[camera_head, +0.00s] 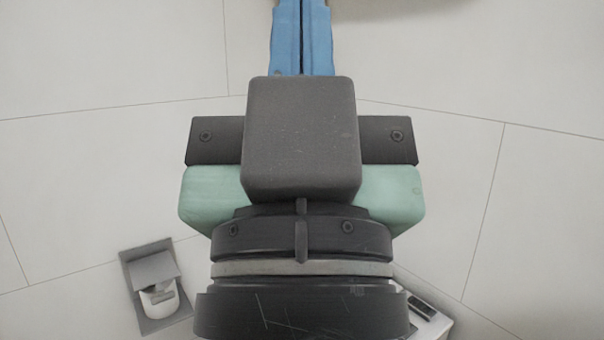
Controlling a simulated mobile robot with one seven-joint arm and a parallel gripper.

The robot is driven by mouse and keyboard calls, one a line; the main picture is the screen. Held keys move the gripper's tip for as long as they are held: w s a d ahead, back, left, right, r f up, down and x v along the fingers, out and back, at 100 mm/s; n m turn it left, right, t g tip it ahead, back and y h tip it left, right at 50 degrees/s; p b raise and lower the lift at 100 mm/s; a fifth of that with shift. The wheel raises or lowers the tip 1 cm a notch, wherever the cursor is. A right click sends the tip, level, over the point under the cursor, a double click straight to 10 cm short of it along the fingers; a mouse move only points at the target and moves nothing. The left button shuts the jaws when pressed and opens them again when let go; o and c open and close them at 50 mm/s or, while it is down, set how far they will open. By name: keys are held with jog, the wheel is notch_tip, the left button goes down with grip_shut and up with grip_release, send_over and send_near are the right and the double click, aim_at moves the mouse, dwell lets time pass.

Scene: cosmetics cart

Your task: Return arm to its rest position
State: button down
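My gripper (303,38) fills the middle of the head view, seen from behind and above. Its dark grey and pale green body is in the centre, and its two blue fingers point to the top edge. The fingers lie side by side with only a thin dark line between them, so they look shut. I see nothing held between them, but the fingertips run up to the frame's edge and may be cut off. The wrist comes in from the bottom edge. The rest of the arm is out of view.
Pale tiled floor (90,180) is clear on both sides of the gripper. A beige curved edge (400,6) shows at the top right. At the lower left is a grey bracket-like part with a white rounded piece; at the lower right, a white block with a dark top piece, partly hidden.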

notch_tip(320, 180, up, 14)
jog(key=p, duration=1.1)
jog(key=shift+p, duration=0.4)
